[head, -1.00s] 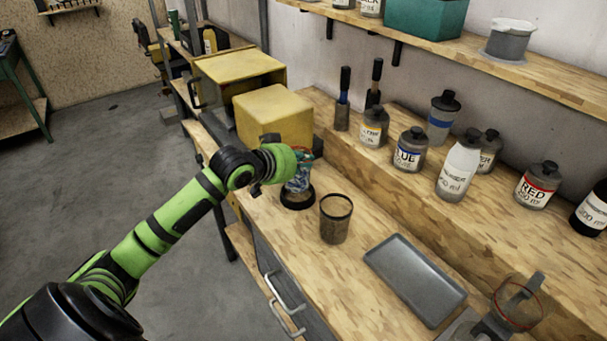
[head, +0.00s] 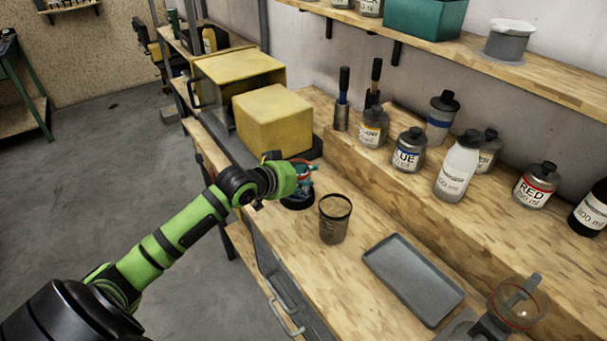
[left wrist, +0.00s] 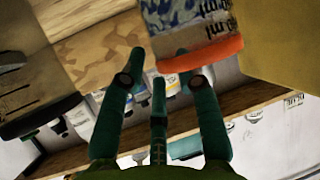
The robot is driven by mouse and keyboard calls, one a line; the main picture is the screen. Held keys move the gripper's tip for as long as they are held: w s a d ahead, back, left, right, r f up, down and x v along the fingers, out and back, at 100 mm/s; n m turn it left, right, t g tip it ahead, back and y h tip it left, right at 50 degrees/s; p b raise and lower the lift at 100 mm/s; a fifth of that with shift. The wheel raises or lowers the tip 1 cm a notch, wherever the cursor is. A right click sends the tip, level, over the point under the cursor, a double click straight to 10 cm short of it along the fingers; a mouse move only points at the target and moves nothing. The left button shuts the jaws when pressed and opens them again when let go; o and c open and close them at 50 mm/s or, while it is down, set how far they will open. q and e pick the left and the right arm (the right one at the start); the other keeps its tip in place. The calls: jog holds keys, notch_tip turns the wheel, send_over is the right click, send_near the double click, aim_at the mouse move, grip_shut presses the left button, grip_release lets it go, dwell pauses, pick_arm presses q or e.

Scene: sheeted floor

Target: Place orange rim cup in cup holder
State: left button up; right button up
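The orange-rimmed cup (left wrist: 200,50) has a blue pattern and shows at the top of the left wrist view, just past my fingertips. In the head view it is mostly hidden by my left gripper (head: 305,178). The gripper's teal fingers (left wrist: 163,100) are spread, with nothing between them. Under the gripper in the head view is a dark round shape (head: 298,202) on the bench. A brown cup with a dark rim (head: 334,220) stands right of it and also shows at the left of the wrist view (left wrist: 38,95). I cannot tell which item is the cup holder.
A yellow box (head: 275,120) stands behind the gripper. A grey tray (head: 412,278) lies on the bench (head: 350,300). A clear vessel with an orange-red ring (head: 518,303) stands at lower right. Labelled bottles (head: 410,150) line the raised ledge at the back.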

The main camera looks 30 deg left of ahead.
pick_arm(q)
jog(key=shift+r, duration=0.1)
jog(key=b+v, duration=0.1)
jog(key=v, duration=1.1)
jog(key=shift+b, duration=0.3)
